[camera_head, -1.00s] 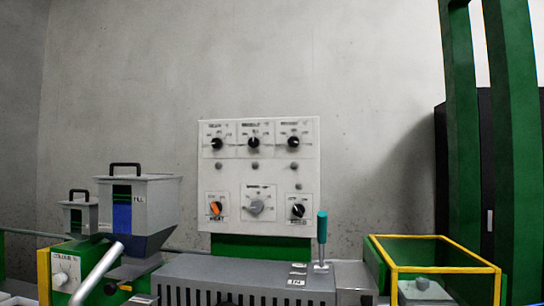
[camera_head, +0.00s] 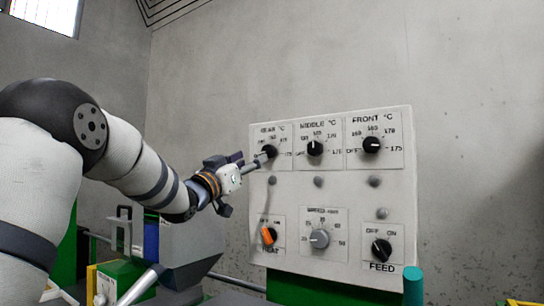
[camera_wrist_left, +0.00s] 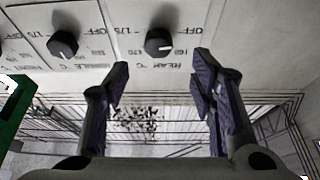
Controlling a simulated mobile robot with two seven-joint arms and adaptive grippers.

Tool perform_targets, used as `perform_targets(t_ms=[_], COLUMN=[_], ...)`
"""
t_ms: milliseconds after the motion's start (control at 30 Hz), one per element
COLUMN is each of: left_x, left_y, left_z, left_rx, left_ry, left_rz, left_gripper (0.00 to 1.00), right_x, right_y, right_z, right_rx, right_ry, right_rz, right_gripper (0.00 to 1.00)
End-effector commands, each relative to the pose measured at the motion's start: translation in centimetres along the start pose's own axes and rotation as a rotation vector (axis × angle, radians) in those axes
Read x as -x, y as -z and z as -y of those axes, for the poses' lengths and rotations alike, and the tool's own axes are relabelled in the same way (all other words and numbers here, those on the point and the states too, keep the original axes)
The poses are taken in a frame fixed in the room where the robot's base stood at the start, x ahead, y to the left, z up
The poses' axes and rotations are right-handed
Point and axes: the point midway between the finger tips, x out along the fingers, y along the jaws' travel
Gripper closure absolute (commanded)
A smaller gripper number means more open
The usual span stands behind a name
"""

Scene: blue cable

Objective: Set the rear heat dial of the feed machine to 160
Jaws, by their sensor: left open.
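The rear heat dial (camera_head: 268,151) is a black knob at the top left of the white control panel (camera_head: 345,200). It also shows upright at the top of the left wrist view (camera_wrist_left: 160,42), where its lettering is upside down. Its white mark lies nearly level there; the exact value is too small to tell. My left gripper (camera_head: 238,180) is open in front of the panel, just left of the dial. In the left wrist view its dark fingers (camera_wrist_left: 160,70) stand wide apart with the dial beyond the gap between them, not gripped. My right gripper is not in view.
The middle dial (camera_head: 315,148) and front dial (camera_head: 372,145) sit to the right on the same row. Below are an orange heat switch (camera_head: 268,236), a grey speed knob (camera_head: 319,239) and a black feed switch (camera_head: 381,250). A teal handle (camera_head: 413,285) stands at lower right.

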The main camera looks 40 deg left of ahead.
Motion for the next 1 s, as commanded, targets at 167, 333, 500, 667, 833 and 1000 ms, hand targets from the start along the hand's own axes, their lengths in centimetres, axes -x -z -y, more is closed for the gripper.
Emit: perform_targets(t_ms=[167,333,500,667,833,1000], left_x=[-4.4,-6.3,-6.6,-6.6,-6.6,-6.6], left_y=[-1.2,-0.7,-0.4,-0.3,-0.3,-0.3], left_z=[-0.2,-0.2,-0.1,-0.2,-0.2,-0.2], left_rx=[-0.011,-0.007,-0.005,-0.005,-0.005,-0.007], left_ry=[-0.003,-0.002,-0.001,-0.001,-0.001,-0.002], left_rz=[0.014,0.009,0.007,0.006,0.005,0.005], left_gripper=[0.49,0.49,0.49,0.54,0.92,0.98], right_x=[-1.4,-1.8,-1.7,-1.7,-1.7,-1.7], right_y=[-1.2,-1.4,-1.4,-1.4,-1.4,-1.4], right_z=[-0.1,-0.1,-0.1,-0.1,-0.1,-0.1], right_rx=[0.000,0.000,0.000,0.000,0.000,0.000], right_ry=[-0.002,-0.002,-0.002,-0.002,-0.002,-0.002], right_rz=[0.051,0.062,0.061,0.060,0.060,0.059], right_gripper=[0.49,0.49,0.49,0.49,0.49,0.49])
